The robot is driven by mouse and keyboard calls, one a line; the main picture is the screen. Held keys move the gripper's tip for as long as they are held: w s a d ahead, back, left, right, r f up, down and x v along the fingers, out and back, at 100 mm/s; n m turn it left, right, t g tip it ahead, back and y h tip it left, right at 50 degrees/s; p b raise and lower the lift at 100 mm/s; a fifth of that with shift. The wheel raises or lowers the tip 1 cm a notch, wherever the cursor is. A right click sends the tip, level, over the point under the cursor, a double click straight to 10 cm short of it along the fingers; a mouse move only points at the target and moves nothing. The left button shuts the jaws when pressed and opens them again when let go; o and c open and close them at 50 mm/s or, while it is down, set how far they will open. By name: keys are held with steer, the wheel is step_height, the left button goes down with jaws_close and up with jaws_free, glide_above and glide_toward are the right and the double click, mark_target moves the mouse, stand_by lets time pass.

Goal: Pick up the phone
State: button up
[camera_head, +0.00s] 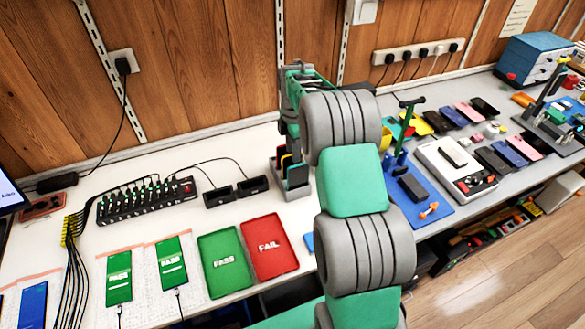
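Several phones lie on the bench, and I cannot tell which one the task means. Two phones with green PASS screens, one (119,278) at left and one (172,263) beside it, lie on white padded sheets with cables at their lower ends. A blue phone (32,305) lies at the lower left edge. A dark phone (453,152) sits on a white device, and a dark block-like item (412,188) lies on a blue mat. My arm rises through the middle; its far end, my gripper (289,150), is mostly hidden and its fingers are unclear.
A green PASS tray (224,290) and a red FAIL tray (269,272) lie left of my arm, both empty. A black multi-port hub (147,202) and cables are behind. More phones (508,153) lie in rows at right. A blue drawer box (540,62) stands far right.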

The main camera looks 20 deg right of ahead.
steer(key=f, duration=0.2)
steer(key=f+p, duration=0.1)
steer(key=f, duration=0.2)
steer(key=shift+w+a+f+p, duration=0.1)
steer(key=shift+w+f+p, duration=0.2)
steer(key=shift+f+p, duration=0.1)
jaws_close()
steer(key=shift+r, duration=0.1)
stand_by(0.8)
